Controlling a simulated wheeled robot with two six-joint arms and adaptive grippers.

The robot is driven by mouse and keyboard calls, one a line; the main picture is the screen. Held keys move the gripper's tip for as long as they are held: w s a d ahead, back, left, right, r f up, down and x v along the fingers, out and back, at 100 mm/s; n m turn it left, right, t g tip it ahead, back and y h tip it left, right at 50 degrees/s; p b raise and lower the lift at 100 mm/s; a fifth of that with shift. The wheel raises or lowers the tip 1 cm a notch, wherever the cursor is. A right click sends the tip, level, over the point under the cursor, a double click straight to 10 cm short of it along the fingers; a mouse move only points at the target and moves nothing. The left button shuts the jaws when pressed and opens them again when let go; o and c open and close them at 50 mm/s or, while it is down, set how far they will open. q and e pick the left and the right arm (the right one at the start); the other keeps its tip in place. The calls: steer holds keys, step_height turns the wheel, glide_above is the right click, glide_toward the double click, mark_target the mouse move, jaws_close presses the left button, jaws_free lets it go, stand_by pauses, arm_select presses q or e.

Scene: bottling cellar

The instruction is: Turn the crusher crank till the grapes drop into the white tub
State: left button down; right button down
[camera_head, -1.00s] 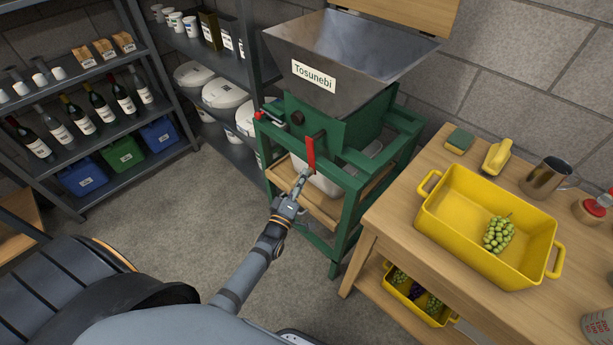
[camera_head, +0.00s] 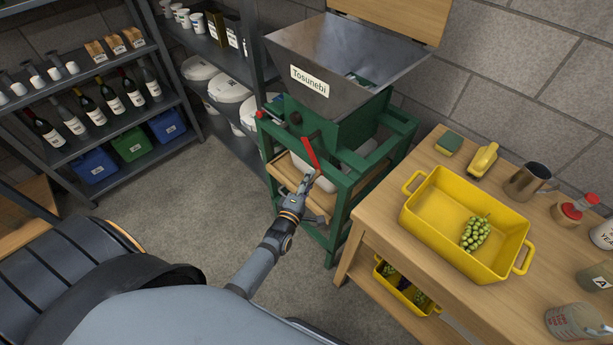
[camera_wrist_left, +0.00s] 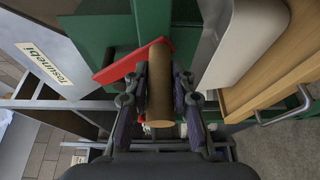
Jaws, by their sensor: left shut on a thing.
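The green crusher (camera_head: 345,120) carries a grey metal hopper (camera_head: 318,78) labelled Tosunebi. Dark and green parts show deep in the hopper; I cannot make out grapes there. The crank's red arm (camera_head: 310,153) slants down to the right on the crusher's front; the wrist view also shows the red arm (camera_wrist_left: 115,68). My left gripper (camera_head: 312,180) is shut on the crank's brown cylindrical handle (camera_wrist_left: 159,85), one finger on each side. The white tub (camera_head: 299,164) sits under the crusher, partly hidden by the crank and gripper; it also shows in the wrist view (camera_wrist_left: 243,45). My right gripper is out of view.
A wooden table (camera_head: 375,235) stands right of the crusher, with a yellow crate (camera_head: 425,225) holding a green grape bunch (camera_head: 476,233). A steel mug (camera_head: 527,181), sponge (camera_head: 449,143) and yellow brush (camera_head: 482,160) lie behind it. Shelves stand left; the floor between is clear.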

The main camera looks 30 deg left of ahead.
arm_select(q)
steer(key=shift+s+d+r+n+g+p, duration=0.2)
steer(key=shift+d+r+n+p, duration=0.15)
steer(key=shift+r+n+p, duration=0.15)
steer(key=shift+s+d+r+n+g+p, duration=0.1)
steer(key=shift+d+r+n+g+p, duration=0.15)
steer(key=shift+d+n+p, duration=0.25)
steer(key=shift+s+d+r+n+g+p, duration=0.15)
steer(key=shift+d+r+n+g+p, duration=0.2)
steer(key=shift+r+n+p, duration=0.5)
steer(key=shift+s+d+r+m+p, duration=0.1)
steer(key=shift+d+r+m+p, duration=0.15)
steer(key=shift+r+p, duration=0.4)
steer(key=shift+d+r+m+p, duration=0.1)
steer(key=shift+d+r+p, duration=0.3)
steer(key=shift+p, duration=0.3)
steer(key=shift+r, duration=0.25)
steer(key=c, duration=1.3)
jaws_free()
steer(key=shift+c, duration=0.2)
steer(key=shift+o, duration=1.1)
steer(key=shift+a+f, duration=0.1)
steer(key=shift+f, duration=0.1)
